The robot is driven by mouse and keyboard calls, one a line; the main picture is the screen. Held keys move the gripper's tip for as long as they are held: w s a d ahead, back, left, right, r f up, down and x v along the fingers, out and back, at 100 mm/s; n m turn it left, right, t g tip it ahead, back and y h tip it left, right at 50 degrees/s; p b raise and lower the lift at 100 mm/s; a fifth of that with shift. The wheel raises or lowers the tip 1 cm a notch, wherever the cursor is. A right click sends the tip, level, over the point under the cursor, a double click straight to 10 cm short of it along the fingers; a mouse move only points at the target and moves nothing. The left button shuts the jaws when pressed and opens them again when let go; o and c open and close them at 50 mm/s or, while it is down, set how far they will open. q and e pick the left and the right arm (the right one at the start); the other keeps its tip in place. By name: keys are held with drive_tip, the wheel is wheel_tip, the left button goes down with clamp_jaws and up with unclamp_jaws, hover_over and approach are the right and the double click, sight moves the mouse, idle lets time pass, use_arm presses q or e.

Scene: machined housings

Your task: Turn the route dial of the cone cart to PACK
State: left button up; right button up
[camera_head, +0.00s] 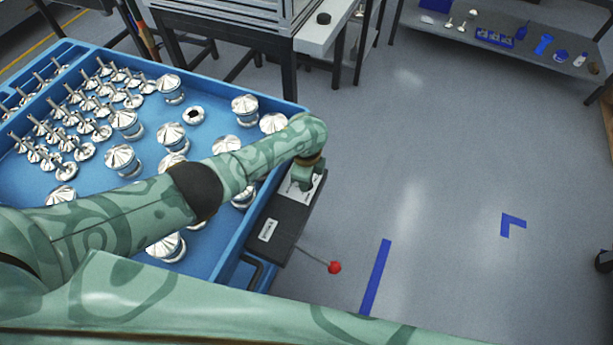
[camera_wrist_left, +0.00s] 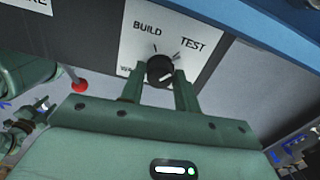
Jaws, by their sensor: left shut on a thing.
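The cone cart (camera_head: 214,120) is a blue tray full of shiny metal cones, at the left in the head view. A dark control box (camera_head: 290,222) with white labels is fixed to its right side. The route dial (camera_wrist_left: 159,69) is a round black knob on a white plate in the left wrist view. BUILD and TEST are readable above it; another label at its lower left is mostly hidden. A light mark shows on the knob's lower right. My left gripper (camera_wrist_left: 159,85) is shut on the dial, one finger on each side.
A lever with a red ball (camera_head: 335,267) sticks out from the box, near my left arm. A grey shelf (camera_head: 480,38) with small parts stands at the back right. The floor right of the cart is open, with blue tape marks (camera_head: 375,275).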

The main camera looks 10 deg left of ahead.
use_arm(q)
drive_tip(key=m, duration=0.5)
drive_tip(key=shift+s+f+m, duration=0.1)
drive_tip(key=shift+m, duration=2.4)
drive_tip(key=o, duration=1)
drive_tip(key=shift+c, duration=0.2)
